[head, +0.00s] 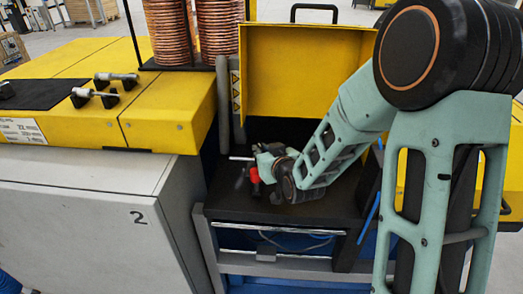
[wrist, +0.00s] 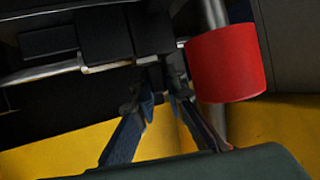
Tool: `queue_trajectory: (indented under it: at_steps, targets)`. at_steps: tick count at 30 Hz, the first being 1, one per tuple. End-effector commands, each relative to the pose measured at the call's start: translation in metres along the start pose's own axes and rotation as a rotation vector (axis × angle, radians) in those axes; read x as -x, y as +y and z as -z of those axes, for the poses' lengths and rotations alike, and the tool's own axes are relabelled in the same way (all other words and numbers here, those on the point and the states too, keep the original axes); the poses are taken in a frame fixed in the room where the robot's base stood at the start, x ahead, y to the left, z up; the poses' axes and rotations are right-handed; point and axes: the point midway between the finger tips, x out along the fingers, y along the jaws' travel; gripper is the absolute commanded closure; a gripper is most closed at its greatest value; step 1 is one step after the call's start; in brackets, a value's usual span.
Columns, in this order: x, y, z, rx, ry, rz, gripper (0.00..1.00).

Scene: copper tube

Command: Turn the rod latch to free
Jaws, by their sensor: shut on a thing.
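The rod latch shows in the head view as a thin silver rod (head: 240,158) sticking out to the left of my gripper, above a black surface. In the wrist view a silver rod (wrist: 55,74) runs across the left side among black blocks. My gripper (head: 263,158) is at the end of the green arm. In the wrist view its two fingertips (wrist: 158,95) are close together at a small dark part of the latch, shut on it. The fingertips partly hide the part held, and its exact turn angle is unclear.
A red cylinder (wrist: 226,63) on a metal post stands just right of the fingers; it also shows in the head view (head: 254,181). A raised yellow cover (head: 305,75) stands behind. A yellow machine top (head: 165,100) and copper coils (head: 180,35) lie left.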

Motion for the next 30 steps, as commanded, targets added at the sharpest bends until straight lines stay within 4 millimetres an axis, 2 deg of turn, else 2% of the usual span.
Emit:
queue_trajectory:
  at_steps: [30]
  targets:
    - [-0.0009, -0.0025, 0.0062, -0.14, 0.009, -0.329, 1.0]
